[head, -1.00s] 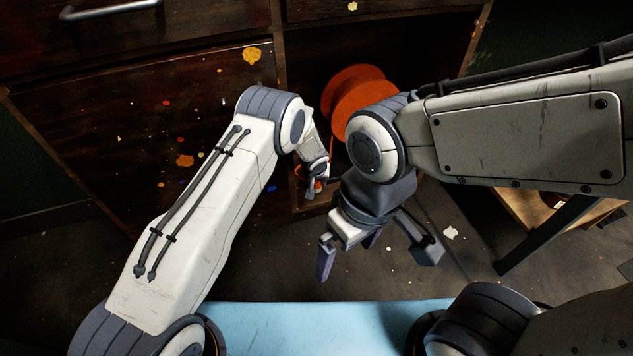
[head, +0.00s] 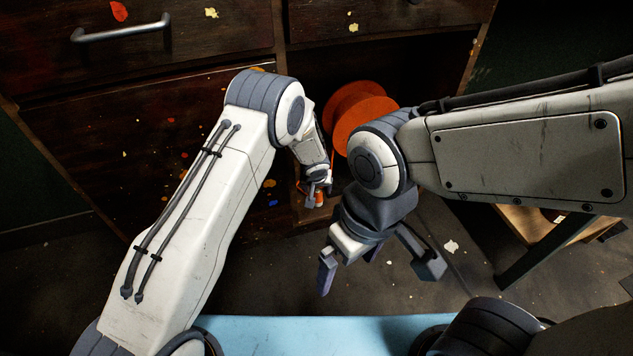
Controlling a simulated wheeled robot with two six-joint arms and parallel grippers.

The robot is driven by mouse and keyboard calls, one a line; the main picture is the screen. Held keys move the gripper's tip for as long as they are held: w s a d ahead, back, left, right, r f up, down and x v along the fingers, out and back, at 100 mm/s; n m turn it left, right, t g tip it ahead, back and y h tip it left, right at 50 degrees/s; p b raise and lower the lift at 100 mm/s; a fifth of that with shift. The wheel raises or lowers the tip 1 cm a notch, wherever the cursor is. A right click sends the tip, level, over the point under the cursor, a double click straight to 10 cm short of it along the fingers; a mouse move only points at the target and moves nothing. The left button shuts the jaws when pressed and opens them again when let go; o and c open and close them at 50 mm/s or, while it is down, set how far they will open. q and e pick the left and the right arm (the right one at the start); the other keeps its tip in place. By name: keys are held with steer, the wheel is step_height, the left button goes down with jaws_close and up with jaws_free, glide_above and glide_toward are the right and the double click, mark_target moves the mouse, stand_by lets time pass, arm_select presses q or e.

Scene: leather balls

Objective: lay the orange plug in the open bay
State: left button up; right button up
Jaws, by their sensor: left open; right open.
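In the head view, a small orange piece (head: 320,199), which looks like the plug, shows right at the fingertips of my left gripper (head: 317,192). It sits low at the front of the open bay (head: 425,65) in the dark wooden cabinet. My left gripper is open; its fingers are small here, and I cannot tell whether they touch the plug. An orange reel (head: 360,113) stands inside the bay, with a thin orange cord below it. My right gripper (head: 380,262) is open and empty, in front of the bay. My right arm hides part of the bay.
A closed cabinet door (head: 110,150) with paint spots is left of the bay, and drawers (head: 150,60) with metal handles are above. A light blue surface (head: 300,330) lies at the bottom. A wooden table with dark legs (head: 545,250) stands at right.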

arm_select(q)
steer(key=s+a+r+m+g+y, duration=0.1)
steer(key=s+r, duration=0.7)
steer(key=r, duration=0.4)
steer(key=s+a+r+m, duration=0.1)
steer(key=s+r, duration=0.7)
steer(key=r, duration=0.3)
steer(key=s+a+r+m+g, duration=0.1)
steer(key=s+r+m, duration=0.1)
steer(key=s, duration=0.9)
steer(key=s+a+r+m+g+h, duration=0.1)
steer(key=s+r, duration=0.3)
steer(key=s, duration=0.7)
steer(key=shift+s+a+m+g+h+p, duration=0.2)
steer(key=shift+a+m+g+h+p, duration=0.1)
steer(key=shift+a+m+g, duration=0.4)
steer(key=shift+d+r, duration=0.1)
steer(key=shift+r, duration=0.05)
